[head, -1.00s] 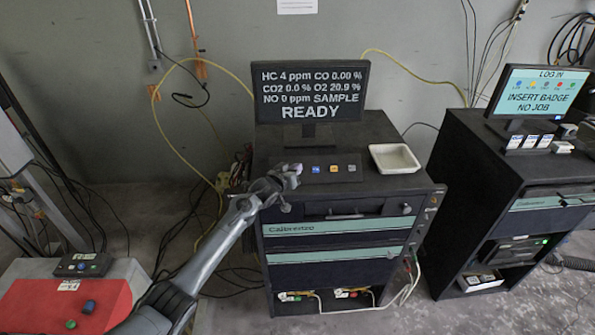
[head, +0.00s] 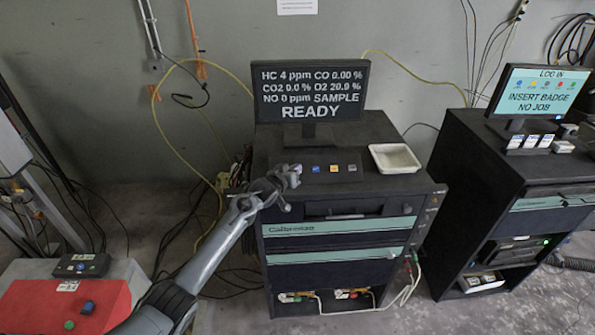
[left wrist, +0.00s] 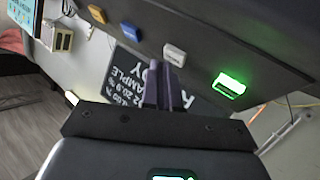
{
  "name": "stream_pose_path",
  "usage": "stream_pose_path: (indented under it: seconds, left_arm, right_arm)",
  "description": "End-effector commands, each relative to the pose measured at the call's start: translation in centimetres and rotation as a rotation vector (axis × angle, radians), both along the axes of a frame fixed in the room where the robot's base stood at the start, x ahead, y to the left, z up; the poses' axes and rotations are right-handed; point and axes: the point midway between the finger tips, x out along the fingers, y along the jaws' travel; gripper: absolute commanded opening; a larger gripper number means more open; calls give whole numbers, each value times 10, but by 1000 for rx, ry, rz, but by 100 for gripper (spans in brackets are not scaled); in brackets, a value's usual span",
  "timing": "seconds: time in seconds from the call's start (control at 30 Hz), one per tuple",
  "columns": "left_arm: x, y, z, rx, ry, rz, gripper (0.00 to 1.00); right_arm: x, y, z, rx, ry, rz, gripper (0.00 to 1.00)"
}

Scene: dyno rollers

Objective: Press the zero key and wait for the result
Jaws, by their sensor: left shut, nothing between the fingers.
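The analyzer's key panel (head: 343,176) lies on the cabinet top below a dark screen (head: 312,88) with gas readings and "READY". In the head view a blue key (head: 316,169), a yellow key (head: 334,168) and a grey key (head: 352,168) show. My left gripper (head: 291,172) is shut over the panel's left end and hides the keys there. In the left wrist view its fingertips (left wrist: 165,88) point at a white key (left wrist: 174,54), beside a green-lit key (left wrist: 229,85). Contact cannot be told. I cannot read which key is zero. My right gripper is not in view.
A white tray (head: 395,158) sits right of the keys. A second cabinet (head: 478,165) with a screen reading "INSERT BADGE" (head: 537,92) stands at the right. A red box (head: 62,306) with buttons is at the lower left. Cables hang along the wall.

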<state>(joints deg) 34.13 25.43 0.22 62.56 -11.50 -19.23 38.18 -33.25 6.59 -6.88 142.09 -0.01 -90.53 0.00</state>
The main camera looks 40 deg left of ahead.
Motion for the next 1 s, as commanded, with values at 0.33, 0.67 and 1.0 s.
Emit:
stream_pose_path:
  seconds: [0.33, 0.67, 1.0]
  left_arm:
    - [2, 2, -4, 0, 0, 0, 0]
    - [3, 3, -5, 0, 1, 0, 0]
    - [2, 2, -2, 0, 2, 0, 0]
  right_arm:
    - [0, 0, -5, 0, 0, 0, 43]
    - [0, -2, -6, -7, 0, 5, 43]
    - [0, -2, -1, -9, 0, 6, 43]
